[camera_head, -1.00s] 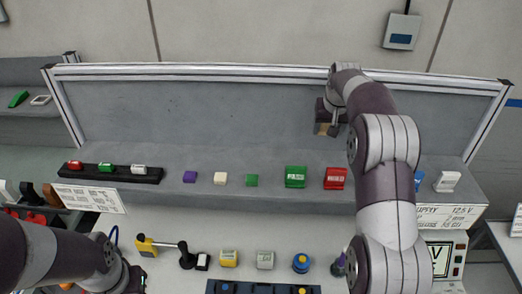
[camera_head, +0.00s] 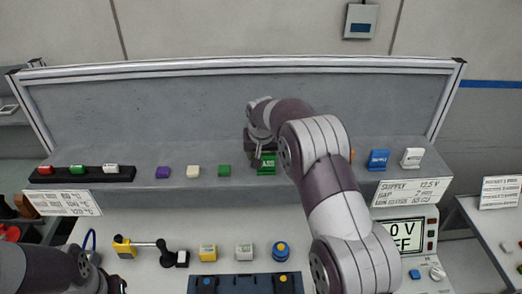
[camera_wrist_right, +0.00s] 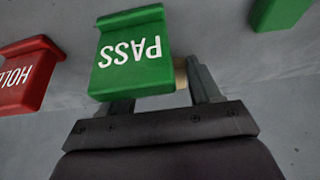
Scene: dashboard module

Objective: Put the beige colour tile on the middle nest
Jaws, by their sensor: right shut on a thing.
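My right gripper (camera_wrist_right: 160,95) is shut on a small beige piece (camera_wrist_right: 181,74), which the green PASS block (camera_wrist_right: 132,60) partly hides in the right wrist view. In the head view this gripper (camera_head: 257,150) is over the back shelf, by the PASS block (camera_head: 265,168); the held piece is hidden there. A separate cream block (camera_head: 193,171) sits on the shelf between a purple block (camera_head: 163,172) and a small green block (camera_head: 224,171). I cannot tell which spot is the middle nest. My left arm shows at lower left; its gripper is out of frame.
A red HOLD block (camera_wrist_right: 28,72) stands beside the PASS block. A blue block (camera_head: 378,159) and a white block (camera_head: 412,157) stand farther right. A black rack (camera_head: 60,178) is at left, and a dark blue tray (camera_head: 245,284) at front. The back panel rises behind the shelf.

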